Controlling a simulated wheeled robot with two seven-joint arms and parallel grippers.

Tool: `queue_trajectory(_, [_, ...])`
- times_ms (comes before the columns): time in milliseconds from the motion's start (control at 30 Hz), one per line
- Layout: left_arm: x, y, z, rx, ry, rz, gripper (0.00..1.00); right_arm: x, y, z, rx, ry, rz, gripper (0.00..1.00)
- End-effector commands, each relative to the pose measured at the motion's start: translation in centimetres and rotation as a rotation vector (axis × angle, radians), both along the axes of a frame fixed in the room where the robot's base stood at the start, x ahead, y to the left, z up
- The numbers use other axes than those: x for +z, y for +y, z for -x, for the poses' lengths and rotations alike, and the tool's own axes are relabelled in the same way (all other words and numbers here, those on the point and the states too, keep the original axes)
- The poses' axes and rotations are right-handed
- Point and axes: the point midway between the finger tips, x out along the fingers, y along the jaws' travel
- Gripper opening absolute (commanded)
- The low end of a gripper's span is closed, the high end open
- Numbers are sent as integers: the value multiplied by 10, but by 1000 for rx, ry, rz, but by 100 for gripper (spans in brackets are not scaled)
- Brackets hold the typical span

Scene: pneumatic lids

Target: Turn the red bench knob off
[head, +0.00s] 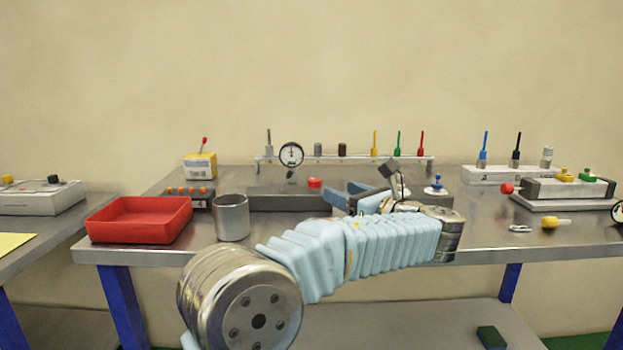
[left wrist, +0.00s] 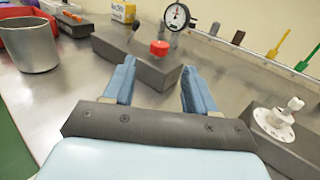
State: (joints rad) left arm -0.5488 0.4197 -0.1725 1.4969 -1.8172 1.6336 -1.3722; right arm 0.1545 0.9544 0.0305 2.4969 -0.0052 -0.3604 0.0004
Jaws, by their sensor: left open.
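The red bench knob (head: 314,183) sits on top of a long dark grey block (head: 275,200) at the back of the metal bench. In the left wrist view the knob (left wrist: 159,48) shows on its block (left wrist: 120,58), ahead of the gap between my fingers. My left gripper (head: 343,194) is open, with light blue fingers apart and nothing between them. In the left wrist view the gripper (left wrist: 157,75) is short of the knob, and no contact shows. The knob's pointer direction is too small to tell. My right gripper is not in view.
A steel cup (head: 231,218) and a red tray (head: 140,219) stand on the left. A gauge (head: 291,155) rises behind the knob. A white knob (left wrist: 274,120) on another grey block is right of my fingers. A tool rack (head: 345,159) lines the back.

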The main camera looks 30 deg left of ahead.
Motion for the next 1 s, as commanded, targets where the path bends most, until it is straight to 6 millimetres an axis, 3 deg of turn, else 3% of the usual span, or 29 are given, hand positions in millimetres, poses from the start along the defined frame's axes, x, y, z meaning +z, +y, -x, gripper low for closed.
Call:
queue_trajectory(200, [1,50,-19,4,1,1,57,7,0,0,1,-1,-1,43])
queue_trajectory(433, [1,86,-35,2,0,1,57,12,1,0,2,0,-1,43])
queue_trajectory(600, [0,97,-40,0,0,1,57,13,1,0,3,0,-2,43])
queue_trajectory(867, [0,98,-41,0,0,1,57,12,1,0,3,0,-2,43])
queue_trajectory(1000, [0,98,-40,0,0,1,38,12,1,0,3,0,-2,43])
